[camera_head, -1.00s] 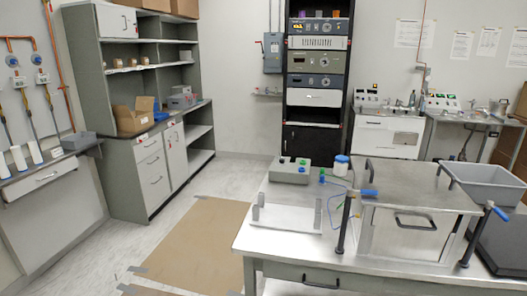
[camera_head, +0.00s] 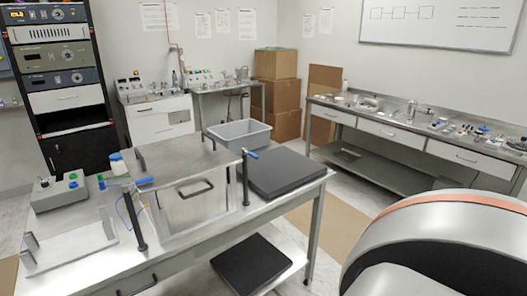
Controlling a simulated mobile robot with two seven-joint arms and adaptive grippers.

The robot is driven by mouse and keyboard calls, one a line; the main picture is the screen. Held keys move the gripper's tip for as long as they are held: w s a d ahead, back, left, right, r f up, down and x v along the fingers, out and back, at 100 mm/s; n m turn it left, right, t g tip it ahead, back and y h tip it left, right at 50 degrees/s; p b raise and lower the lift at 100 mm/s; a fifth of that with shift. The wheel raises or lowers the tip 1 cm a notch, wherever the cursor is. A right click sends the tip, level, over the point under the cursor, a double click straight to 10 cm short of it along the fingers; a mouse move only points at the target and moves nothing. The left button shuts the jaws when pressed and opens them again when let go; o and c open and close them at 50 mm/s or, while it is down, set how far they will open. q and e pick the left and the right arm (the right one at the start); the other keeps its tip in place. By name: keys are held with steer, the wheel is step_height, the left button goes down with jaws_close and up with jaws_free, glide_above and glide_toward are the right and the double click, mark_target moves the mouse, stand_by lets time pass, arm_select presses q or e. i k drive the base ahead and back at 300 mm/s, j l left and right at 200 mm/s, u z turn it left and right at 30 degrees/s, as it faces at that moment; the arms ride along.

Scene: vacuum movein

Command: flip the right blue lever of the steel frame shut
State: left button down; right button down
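The steel frame (camera_head: 187,216) is a box with a flat top and a dark-handled front panel, standing on the metal table. Its right blue lever (camera_head: 251,154) sits on top of a dark upright post (camera_head: 245,182) at the box's right front corner. The left blue lever (camera_head: 144,181) sits on a similar post at the left front corner. I cannot tell from here whether either lever is latched. Neither of my grippers is in view. A large rounded arm link of mine fills the lower right, well apart from the frame.
A grey bin (camera_head: 239,134) stands behind the frame, and a black slab (camera_head: 284,174) lies to its right on the table. A grey control box (camera_head: 60,193) stands at the left. Another black slab (camera_head: 251,264) lies on the lower shelf. Floor shows clear right of the table.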

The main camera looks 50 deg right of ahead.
mark_target(245, 152)
steer(key=z, duration=1.35)
